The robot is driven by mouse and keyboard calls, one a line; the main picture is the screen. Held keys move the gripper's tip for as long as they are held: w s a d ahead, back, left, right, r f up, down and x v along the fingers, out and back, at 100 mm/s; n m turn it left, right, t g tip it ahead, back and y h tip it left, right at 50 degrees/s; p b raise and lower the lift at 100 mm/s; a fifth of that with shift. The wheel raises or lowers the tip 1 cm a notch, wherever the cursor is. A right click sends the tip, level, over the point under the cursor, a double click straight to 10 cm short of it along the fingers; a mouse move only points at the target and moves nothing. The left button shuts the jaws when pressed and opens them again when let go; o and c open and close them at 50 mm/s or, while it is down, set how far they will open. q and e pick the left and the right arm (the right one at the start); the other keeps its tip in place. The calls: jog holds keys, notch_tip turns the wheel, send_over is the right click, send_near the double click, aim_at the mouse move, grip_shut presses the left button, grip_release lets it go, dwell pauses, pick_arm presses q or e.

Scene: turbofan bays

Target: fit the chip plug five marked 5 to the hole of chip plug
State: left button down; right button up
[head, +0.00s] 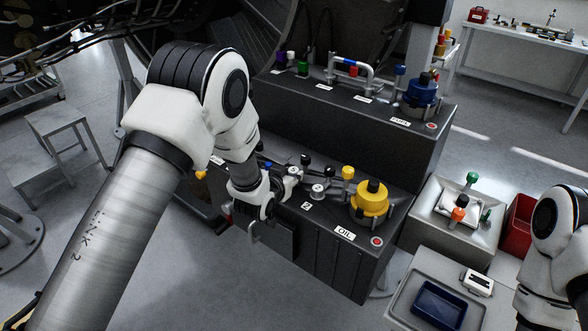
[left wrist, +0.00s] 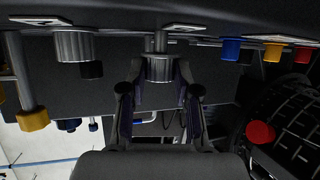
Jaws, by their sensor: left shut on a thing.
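My left gripper (head: 287,180) is low over the front deck of the dark console. In the left wrist view its two fingers (left wrist: 157,88) close around a ribbed grey metal plug (left wrist: 158,68). The plug is in line with a thin stem that runs to the deck; I cannot tell whether it is seated. No number is readable on it. A white label (left wrist: 185,26) lies beside it on the deck, its mark unclear. A similar ribbed grey cylinder (left wrist: 73,45) stands to the left in that view. The hole is not visible. My right gripper is out of view.
A silver capped fitting (head: 317,190), a yellow-topped post (head: 348,173) and a big yellow cap (head: 371,198) stand near my left gripper. A grey tray with coloured plugs (head: 447,212), a red bin (head: 518,228) and a blue tray (head: 438,305) are at the right.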

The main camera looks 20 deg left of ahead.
pick_arm(q)
jog(key=shift+f, duration=0.2)
jog(key=shift+f+b, duration=0.3)
jog(key=shift+b, duration=0.15)
jog(key=shift+f, duration=0.15)
jog(key=shift+f+b, duration=0.3)
jog(key=shift+b, duration=0.15)
jog(key=shift+c, duration=1.8)
grip_release()
